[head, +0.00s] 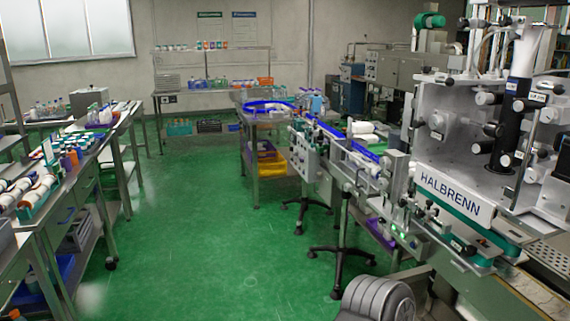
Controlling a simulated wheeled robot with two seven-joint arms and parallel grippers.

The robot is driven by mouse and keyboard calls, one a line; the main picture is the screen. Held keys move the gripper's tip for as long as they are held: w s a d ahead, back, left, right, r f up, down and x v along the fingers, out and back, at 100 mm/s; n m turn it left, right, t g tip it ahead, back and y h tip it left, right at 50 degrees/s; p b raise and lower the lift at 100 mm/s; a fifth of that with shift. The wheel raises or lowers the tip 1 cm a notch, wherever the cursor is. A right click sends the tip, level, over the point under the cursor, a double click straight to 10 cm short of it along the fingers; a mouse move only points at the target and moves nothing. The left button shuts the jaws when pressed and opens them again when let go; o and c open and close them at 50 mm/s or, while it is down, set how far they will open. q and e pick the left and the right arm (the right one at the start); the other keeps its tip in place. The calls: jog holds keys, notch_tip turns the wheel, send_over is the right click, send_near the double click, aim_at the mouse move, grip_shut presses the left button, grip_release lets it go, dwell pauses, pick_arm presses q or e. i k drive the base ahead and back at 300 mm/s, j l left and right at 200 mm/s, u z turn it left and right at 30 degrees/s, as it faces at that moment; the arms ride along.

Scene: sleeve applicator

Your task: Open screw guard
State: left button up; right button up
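The sleeve applicator (450,193), a grey and white machine marked HALBRENN, stands at the right of the head view. Dark round parts and metal rollers show on its upper front. A conveyor (345,150) with blue rails leads to it from the middle of the view. Small metal brackets and a box with a green light (403,234) sit beside the conveyor at the machine's near side. I cannot make out which part is the screw guard, nor whether it is open or shut. Neither of my grippers is in view.
A long bench (72,178) with bottles and trays runs along the left. A blue-topped round table (268,106) and a shelf rack (208,84) stand farther back. The green floor (190,220) between is clear.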

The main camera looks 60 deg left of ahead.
aim_at(361, 186)
jog(key=u, duration=1.55)
jog(key=z, duration=0.4)
jog(key=i+j+z, duration=0.1)
jog(key=z, duration=0.3)
jog(key=j+z, duration=0.2)
jog(key=z, duration=0.15)
jog(key=i+j+z, duration=0.2)
jog(key=j+z, duration=0.3)
jog(key=j, duration=0.65)
jog(key=j+z, duration=0.5)
jog(key=j, duration=1.3)
jog(key=k+j, duration=0.1)
jog(key=j, duration=0.55)
